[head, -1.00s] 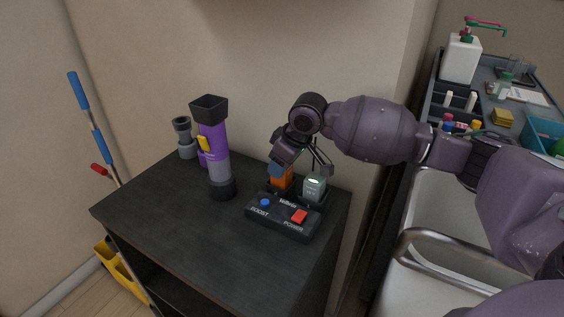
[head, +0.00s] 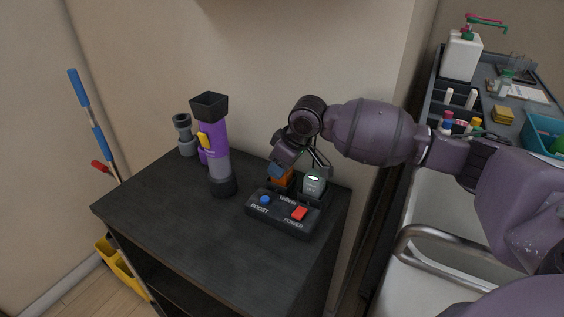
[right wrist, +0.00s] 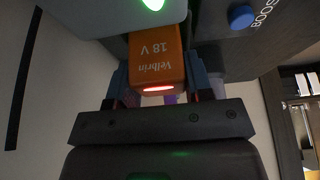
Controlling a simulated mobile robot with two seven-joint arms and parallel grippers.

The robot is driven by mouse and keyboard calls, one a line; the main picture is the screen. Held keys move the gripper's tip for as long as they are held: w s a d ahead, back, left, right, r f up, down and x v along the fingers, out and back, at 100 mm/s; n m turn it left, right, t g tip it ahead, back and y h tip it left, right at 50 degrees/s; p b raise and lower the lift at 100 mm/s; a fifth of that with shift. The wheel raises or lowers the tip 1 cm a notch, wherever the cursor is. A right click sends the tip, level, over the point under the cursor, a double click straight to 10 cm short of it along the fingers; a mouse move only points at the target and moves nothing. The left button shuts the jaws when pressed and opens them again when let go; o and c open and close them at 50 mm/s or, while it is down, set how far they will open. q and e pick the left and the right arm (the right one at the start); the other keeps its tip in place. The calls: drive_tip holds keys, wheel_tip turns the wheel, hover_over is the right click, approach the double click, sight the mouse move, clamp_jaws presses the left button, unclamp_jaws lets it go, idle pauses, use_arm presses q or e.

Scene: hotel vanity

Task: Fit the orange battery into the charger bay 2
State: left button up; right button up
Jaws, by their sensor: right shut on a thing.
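The orange battery (head: 284,181) is upright at the left bay of the black charger (head: 284,214), its lower end hidden behind the charger's front. In the right wrist view the battery (right wrist: 158,58) reads "Velbrin 18 V" and has a red light strip. My right gripper (head: 281,172) is shut on it, with a finger on each side. How deep the battery sits is not clear. A grey battery (head: 314,186) with a green light stands in the right bay; it also shows in the right wrist view (right wrist: 120,14). My left gripper is out of view.
The charger's front has a blue BOOST button (head: 265,199) and a red POWER switch (head: 299,214). The front left top is clear.

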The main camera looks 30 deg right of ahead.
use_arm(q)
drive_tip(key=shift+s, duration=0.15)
use_arm(e)
drive_tip(key=shift+f, duration=0.1)
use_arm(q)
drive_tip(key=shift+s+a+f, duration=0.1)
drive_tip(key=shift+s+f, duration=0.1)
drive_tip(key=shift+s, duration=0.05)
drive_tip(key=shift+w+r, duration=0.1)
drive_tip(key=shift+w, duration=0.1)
use_arm(e)
drive_tip(key=shift+f, duration=0.15)
use_arm(q)
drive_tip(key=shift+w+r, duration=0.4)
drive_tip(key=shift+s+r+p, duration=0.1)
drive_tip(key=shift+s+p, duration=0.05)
drive_tip(key=shift+p, duration=0.15)
use_arm(e)
drive_tip(key=shift+f, duration=0.15)
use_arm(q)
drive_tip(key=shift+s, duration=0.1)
